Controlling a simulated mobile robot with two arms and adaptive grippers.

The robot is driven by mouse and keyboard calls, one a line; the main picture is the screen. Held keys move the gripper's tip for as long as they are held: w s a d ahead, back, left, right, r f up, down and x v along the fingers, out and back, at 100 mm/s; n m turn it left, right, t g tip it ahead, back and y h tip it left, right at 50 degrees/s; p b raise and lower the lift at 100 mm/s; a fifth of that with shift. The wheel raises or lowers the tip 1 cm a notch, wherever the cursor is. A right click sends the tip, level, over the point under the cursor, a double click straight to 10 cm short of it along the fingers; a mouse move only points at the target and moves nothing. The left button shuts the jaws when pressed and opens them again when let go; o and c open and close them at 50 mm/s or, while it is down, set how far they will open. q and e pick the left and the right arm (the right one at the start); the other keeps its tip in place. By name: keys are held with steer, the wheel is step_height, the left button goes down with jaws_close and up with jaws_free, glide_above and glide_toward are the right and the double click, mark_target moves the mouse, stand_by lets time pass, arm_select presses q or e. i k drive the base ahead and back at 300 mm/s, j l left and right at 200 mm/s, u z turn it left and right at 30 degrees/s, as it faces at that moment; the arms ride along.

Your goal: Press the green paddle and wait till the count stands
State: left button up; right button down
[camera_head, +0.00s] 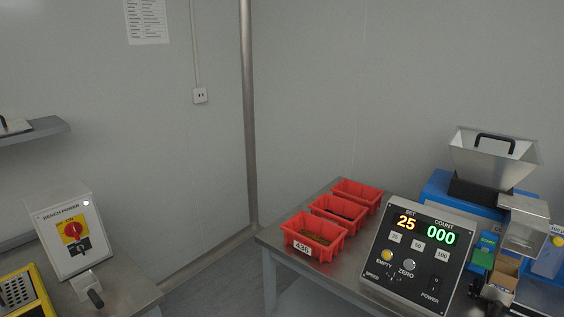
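The green paddle (485,250) is on the front of the blue counting machine (437,190), right of the control panel (415,262). The panel's count display (441,236) reads 000 in green. The set display (406,223) reads 25 in orange. A small brown carton (504,271) stands below the clear-sided chute (525,226). A dark jointed shape at the lower right, in front of the carton, looks like my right gripper (490,291). It is below the paddle and appears apart from it; its fingers are too small and dark to read. My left gripper is not in view.
Three red bins (329,212) stand in a row left of the panel; the front one, labelled 436, holds small brownish parts. A metal hopper (494,158) tops the machine. A bench power box (72,235) stands on the separate left table. A floor gap lies between the tables.

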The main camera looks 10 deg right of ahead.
mark_target(482, 258)
steer(key=z, duration=1.6)
